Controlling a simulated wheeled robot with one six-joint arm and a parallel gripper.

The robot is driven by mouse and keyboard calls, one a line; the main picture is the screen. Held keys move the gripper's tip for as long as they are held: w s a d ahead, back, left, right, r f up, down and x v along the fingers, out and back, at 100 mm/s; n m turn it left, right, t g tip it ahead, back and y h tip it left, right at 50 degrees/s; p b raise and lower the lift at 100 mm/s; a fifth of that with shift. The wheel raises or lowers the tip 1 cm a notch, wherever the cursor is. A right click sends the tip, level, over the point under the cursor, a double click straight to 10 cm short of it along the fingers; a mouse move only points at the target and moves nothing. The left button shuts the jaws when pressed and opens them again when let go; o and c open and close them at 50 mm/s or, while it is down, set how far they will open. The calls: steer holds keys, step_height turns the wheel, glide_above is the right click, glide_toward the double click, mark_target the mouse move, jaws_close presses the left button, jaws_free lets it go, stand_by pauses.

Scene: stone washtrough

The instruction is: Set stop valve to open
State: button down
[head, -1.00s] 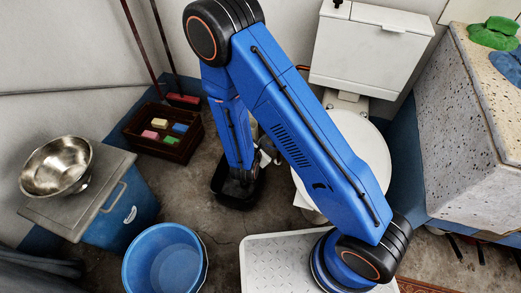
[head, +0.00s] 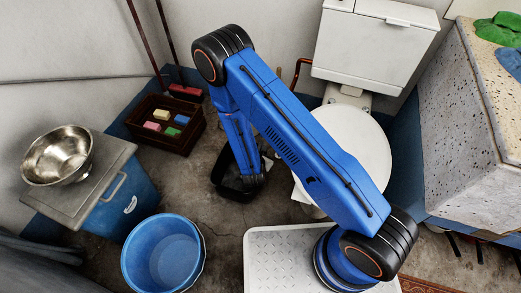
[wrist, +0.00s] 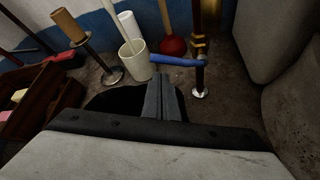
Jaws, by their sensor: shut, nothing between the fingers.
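The stop valve's blue lever (wrist: 178,61) shows in the wrist view, on an upright copper-brown pipe (wrist: 199,72) with brass fittings. The lever lies roughly level and sticks out to the left of the pipe, across the pipe's line. My gripper (wrist: 165,80) is shut and empty, its fingertips just below and left of the lever in the picture. I cannot tell whether they touch it. In the head view the valve lever is hidden behind my arm; only a bit of copper-coloured pipe (head: 302,68) shows beside the cistern.
A red plunger (wrist: 173,46), a white brush holder (wrist: 135,62) and a roll stand (wrist: 97,58) stand by the wall. A black tub (head: 235,185) is below my gripper. The toilet (head: 355,150) is at right, a crate of soaps (head: 165,138) and blue bucket (head: 163,255) at left.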

steer(key=shift+x, duration=2.35)
steer(key=shift+w+r, duration=0.1)
steer(key=shift+r, duration=0.1)
